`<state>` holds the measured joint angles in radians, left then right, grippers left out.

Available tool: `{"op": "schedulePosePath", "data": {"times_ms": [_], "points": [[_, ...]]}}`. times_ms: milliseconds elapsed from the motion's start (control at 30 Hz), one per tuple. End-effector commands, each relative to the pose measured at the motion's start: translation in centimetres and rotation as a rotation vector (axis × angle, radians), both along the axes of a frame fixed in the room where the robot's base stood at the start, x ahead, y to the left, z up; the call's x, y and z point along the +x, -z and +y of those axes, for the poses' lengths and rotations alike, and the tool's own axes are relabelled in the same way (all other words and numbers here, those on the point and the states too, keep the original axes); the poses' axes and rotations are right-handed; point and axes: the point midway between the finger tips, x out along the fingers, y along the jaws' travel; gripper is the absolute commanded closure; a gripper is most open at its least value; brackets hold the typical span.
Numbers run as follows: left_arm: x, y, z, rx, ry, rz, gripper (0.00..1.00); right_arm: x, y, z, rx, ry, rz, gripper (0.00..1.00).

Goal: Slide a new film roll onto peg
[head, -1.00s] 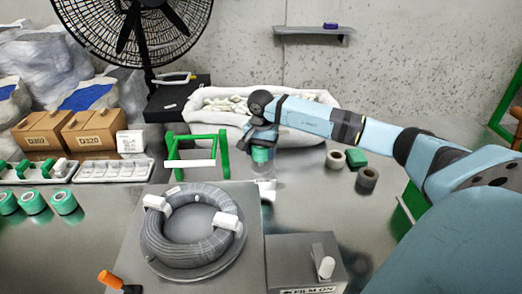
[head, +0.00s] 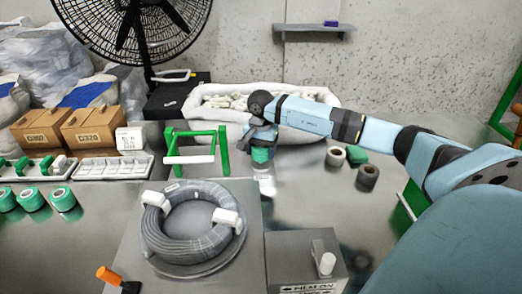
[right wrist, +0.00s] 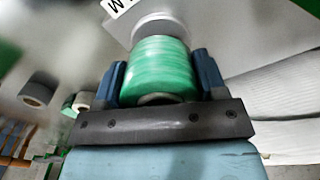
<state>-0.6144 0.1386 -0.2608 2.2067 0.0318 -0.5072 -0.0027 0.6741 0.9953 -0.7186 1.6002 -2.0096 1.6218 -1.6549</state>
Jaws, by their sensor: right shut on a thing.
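My right gripper (head: 260,141) is shut on a green film roll (head: 261,154), held over the metal table to the right of the green stand. In the right wrist view the roll (right wrist: 158,70) sits between the two blue fingers (right wrist: 158,82), its core end facing the camera. A pale grey disc shows just beyond the roll; whether they touch is unclear. The green stand (head: 224,152) carries a white horizontal bar (head: 190,159), which may be the peg; the roll is apart from it. My left gripper is not in view.
A grey cable coil (head: 190,225) lies on a plate in front of the stand. A switch box (head: 300,262) is right of it. Spare rolls stand at right (head: 368,176) and left (head: 32,200). A white bin (head: 315,132) is behind the gripper.

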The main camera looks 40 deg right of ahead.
Motion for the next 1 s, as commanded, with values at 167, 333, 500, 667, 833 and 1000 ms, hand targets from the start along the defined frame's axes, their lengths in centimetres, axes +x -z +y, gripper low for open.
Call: {"op": "schedulePosePath", "data": {"times_ms": [167, 333, 500, 667, 833, 1000], "points": [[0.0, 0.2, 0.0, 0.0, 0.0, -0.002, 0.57, 0.0, 0.5, 0.0, 0.0, 0.0, 0.0, 0.64], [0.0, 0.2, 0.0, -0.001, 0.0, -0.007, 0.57, 0.0, 0.9, 0.0, 0.0, 0.0, 0.0, 0.64], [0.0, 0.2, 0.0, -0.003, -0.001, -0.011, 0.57, 0.0, 1.4, 0.0, 0.0, 0.0, 0.0, 0.64], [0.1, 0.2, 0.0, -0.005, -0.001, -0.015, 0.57, 0.0, 1.8, 0.0, 0.0, 0.0, 0.0, 0.64], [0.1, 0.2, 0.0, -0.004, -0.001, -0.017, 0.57, 0.0, 1.9, 0.0, 0.0, 0.0, -0.001, 0.64], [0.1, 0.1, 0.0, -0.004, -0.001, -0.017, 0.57, 0.0, 1.9, 0.0, 0.0, 0.0, -0.001, 0.64]]}}
